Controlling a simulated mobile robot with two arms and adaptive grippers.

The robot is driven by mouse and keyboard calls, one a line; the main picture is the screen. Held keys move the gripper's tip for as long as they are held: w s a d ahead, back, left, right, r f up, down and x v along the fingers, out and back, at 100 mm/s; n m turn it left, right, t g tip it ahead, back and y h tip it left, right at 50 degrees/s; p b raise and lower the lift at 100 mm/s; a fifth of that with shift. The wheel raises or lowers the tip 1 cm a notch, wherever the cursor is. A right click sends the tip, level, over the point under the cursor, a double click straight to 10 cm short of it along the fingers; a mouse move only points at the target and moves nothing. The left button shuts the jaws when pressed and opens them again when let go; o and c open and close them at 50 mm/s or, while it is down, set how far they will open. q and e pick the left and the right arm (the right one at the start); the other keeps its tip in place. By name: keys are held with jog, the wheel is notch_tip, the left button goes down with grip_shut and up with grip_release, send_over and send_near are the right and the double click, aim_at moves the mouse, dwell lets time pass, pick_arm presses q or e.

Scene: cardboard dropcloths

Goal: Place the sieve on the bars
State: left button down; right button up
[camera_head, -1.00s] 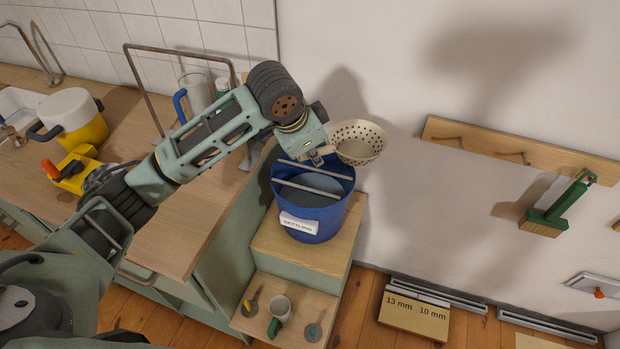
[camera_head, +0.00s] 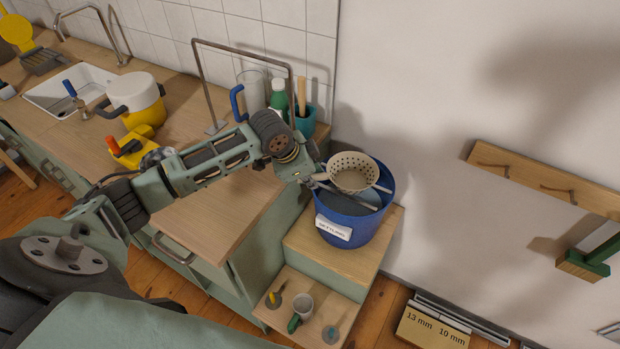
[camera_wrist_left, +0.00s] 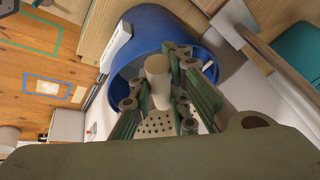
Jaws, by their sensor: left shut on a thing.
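The cream perforated sieve (camera_head: 352,180) is over the mouth of the blue bucket (camera_head: 345,232), bowl opening up. Two pale bars (camera_head: 350,197) cross the bucket's rim; the sieve hides parts of them. I cannot tell whether the sieve touches them. My left gripper (camera_head: 318,180) is at the bucket's left rim, shut on the sieve's handle. In the left wrist view the handle (camera_wrist_left: 158,70) lies between the fingers, with the perforated bowl (camera_wrist_left: 158,126) below and the bucket (camera_wrist_left: 150,28) around them. My right gripper is not in view.
The bucket stands on a wooden step (camera_head: 300,240) beside the wall. A metal frame (camera_head: 245,48), a glass jug (camera_head: 252,92) and a green bottle (camera_head: 278,95) stand on the counter behind my arm.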

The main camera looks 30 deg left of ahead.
pick_arm(q)
jog(key=shift+f, duration=0.65)
jog(key=shift+f, duration=0.15)
jog(key=c, duration=1.7)
grip_release()
jog(key=shift+o, duration=0.2)
jog(key=shift+s+a+r, duration=0.1)
jog(key=shift+r, duration=0.45)
jog(key=b+v, duration=0.1)
jog(key=v, duration=1)
jog(key=shift+s, duration=0.15)
